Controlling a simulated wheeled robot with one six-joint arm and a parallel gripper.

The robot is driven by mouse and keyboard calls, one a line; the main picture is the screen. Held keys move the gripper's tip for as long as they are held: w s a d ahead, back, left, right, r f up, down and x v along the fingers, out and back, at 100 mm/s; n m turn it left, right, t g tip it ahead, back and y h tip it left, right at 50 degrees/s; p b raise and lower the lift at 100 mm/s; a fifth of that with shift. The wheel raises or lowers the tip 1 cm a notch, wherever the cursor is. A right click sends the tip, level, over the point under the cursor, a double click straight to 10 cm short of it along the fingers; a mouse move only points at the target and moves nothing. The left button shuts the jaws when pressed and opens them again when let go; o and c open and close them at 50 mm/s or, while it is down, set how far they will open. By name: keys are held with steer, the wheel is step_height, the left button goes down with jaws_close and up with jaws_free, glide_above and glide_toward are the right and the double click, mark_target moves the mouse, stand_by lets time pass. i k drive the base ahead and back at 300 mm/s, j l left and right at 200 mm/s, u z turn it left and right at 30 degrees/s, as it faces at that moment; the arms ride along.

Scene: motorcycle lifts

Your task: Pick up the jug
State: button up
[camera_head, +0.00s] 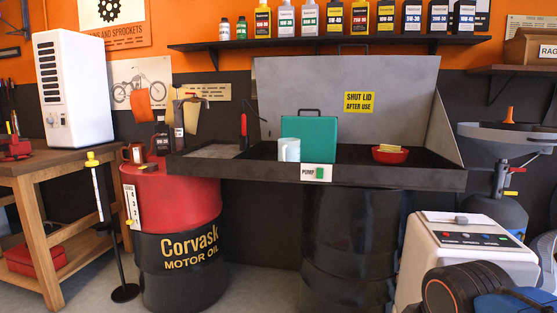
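A small white jug-like vessel (289,150) stands upright at the front of the dark parts-washer basin (225,170), left of its middle. It is in front of the left part of a teal box (316,139) with a dark handle. A brown-red vessel (133,153) stands on the red drum (172,193) to the left; it is too small to tell whether it is a jug or a mug. My gripper is not in view.
The basin's grey lid (400,75) stands open. A red bowl (390,156) sits in the basin at the right. Dark bottles (162,136) crowd the drum top. Floor shows between the drums.

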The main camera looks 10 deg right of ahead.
mark_target(289, 149)
steer(key=z, duration=1.45)
steer(key=u, duration=1.45)
steer(key=i+j, duration=0.2)
steer(key=i+j+z, duration=0.15)
steer(key=j, duration=0.25)
steer(key=i+j, duration=0.2)
steer(key=i+j+z, duration=0.15)
steer(key=j, duration=0.3)
steer(key=i+j, duration=0.2)
steer(key=i+j+z, duration=0.1)
steer(key=j, duration=0.35)
steer(key=i+j+z, duration=0.1)
steer(key=j, duration=0.25)
steer(key=i+j, duration=0.2)
steer(key=j, duration=0.15)
steer(key=i+z, duration=0.05)
